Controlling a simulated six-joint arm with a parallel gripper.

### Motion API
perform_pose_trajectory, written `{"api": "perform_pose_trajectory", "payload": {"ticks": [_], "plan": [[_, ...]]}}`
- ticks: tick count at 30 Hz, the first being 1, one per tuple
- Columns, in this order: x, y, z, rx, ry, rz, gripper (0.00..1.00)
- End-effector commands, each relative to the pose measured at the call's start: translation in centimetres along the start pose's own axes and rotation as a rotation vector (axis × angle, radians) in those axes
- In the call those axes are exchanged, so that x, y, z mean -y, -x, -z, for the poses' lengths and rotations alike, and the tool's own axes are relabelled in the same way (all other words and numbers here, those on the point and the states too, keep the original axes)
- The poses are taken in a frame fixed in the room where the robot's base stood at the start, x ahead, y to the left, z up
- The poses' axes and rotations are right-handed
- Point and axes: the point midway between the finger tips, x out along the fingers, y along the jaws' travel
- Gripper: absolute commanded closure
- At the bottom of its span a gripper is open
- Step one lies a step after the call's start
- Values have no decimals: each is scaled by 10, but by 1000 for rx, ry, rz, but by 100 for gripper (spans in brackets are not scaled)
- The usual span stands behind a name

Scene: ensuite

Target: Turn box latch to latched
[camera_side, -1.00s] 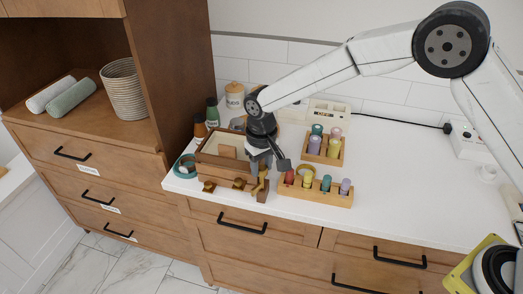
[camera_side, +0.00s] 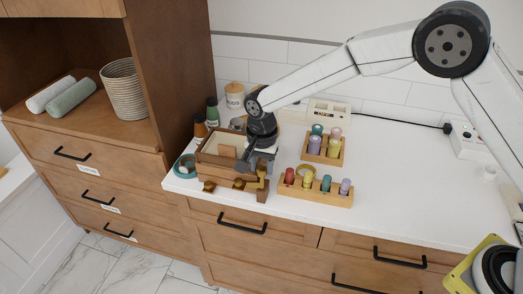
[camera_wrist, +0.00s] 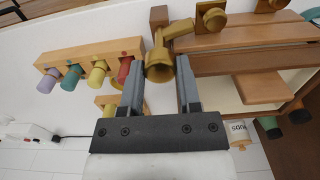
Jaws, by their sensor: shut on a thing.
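The wooden box (camera_side: 215,153) stands near the counter's left front corner, with a pale panel inside. Its brass latch (camera_side: 261,172) is at the right end of the front, above a small wooden block (camera_side: 263,195). In the wrist view the latch (camera_wrist: 159,68) is a brass arm with a flared round end. My gripper (camera_side: 256,163) is over the box's right front corner. In the wrist view my gripper (camera_wrist: 160,61) has one finger on each side of the flared end and is shut on it. The fingers partly hide the latch in the side view.
A rack of coloured pegs (camera_side: 315,190) stands close to the right of the box, with a second rack (camera_side: 323,148) behind it. A teal ring (camera_side: 184,166) lies at the left. Bottles (camera_side: 212,112) stand behind the box.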

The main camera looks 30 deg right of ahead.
Motion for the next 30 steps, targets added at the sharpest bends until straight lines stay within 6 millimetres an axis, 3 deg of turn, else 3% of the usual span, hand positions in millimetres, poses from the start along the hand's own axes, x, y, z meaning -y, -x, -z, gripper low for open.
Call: {"api": "perform_pose_trajectory", "payload": {"ticks": [9, 22, 23, 24, 26, 30], "plan": [[0, 1, 0, 0, -116, 1, 100], [0, 1, 0, 0, -128, 1, 100], [0, 1, 0, 0, -128, 1, 54], [0, 1, 0, 0, -128, 1, 42], [0, 1, 0, 0, -128, 1, 23], [0, 0, 0, 0, -128, 1, 22]]}}
